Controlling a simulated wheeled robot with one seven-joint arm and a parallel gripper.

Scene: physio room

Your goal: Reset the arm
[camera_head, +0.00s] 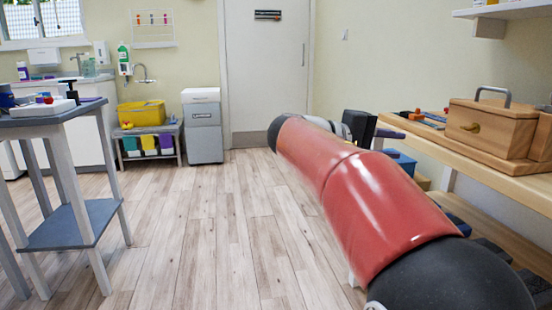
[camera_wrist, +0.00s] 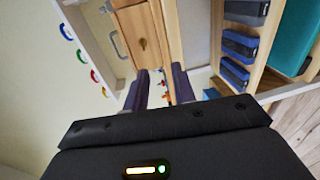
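My red and black arm reaches forward across the right half of the head view. At its far end, a dark part of my gripper (camera_head: 360,127) shows beside the wooden bench (camera_head: 480,157). In the wrist view, my gripper (camera_wrist: 161,86) has two dark fingers apart, with a gap between them. Nothing is held between them. The wooden box (camera_head: 492,126) with a metal handle stands on the bench; it also shows beyond the fingers in the wrist view (camera_wrist: 140,30).
A grey-topped table (camera_head: 42,122) stands at left. A grey bin (camera_head: 204,125) and a low stand with a yellow tub (camera_head: 142,113) are at the back wall near the door (camera_head: 265,70). Blue blocks (camera_wrist: 240,45) sit on a rack. The middle floor is clear.

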